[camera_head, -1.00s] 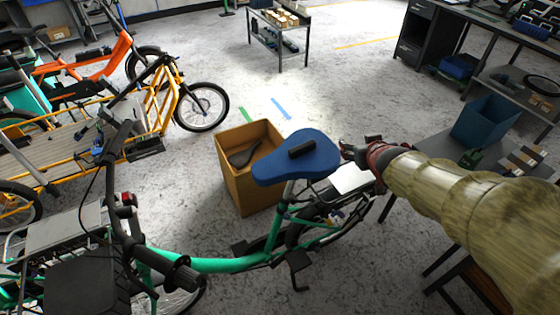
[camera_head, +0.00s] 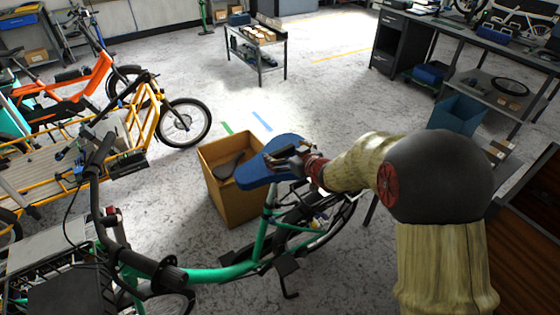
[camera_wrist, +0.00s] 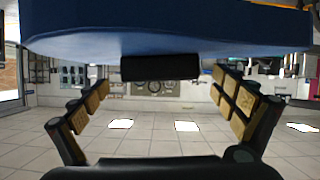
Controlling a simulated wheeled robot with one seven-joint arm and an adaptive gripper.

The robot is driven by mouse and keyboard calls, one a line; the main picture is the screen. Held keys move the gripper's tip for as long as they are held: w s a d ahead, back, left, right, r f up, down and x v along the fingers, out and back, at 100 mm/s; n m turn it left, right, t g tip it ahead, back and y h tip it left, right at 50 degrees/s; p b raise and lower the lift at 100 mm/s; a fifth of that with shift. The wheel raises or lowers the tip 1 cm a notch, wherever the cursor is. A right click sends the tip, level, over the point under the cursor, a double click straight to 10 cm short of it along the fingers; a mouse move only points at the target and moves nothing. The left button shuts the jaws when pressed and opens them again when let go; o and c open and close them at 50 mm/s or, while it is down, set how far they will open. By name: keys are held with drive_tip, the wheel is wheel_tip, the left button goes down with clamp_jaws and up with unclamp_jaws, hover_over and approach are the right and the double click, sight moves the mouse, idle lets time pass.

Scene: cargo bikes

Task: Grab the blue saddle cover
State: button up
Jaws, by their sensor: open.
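The blue saddle cover (camera_head: 257,173) sits on the saddle of the green bike (camera_head: 230,272). A black block (camera_wrist: 160,67) stands out from the cover; in the head view my gripper hides most of it. My gripper (camera_head: 286,158) is over the cover's rear part, its arm reaching in from the right. In the wrist view the blue cover (camera_wrist: 170,25) fills the top, and my gripper (camera_wrist: 161,88) has its fingers spread wide. The black block shows in the gap between them, with space on both sides; contact is not visible.
An open cardboard box (camera_head: 234,204) holding a dark saddle (camera_head: 228,166) stands just behind the cover. Yellow (camera_head: 150,115) and orange bikes are at the left. A blue bin (camera_head: 457,118) is at the right.

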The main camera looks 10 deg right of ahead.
drive_tip(key=shift+x, duration=0.9)
drive_tip(key=c, duration=1.3)
drive_tip(key=shift+r, duration=0.1)
drive_tip(key=shift+c, duration=0.2)
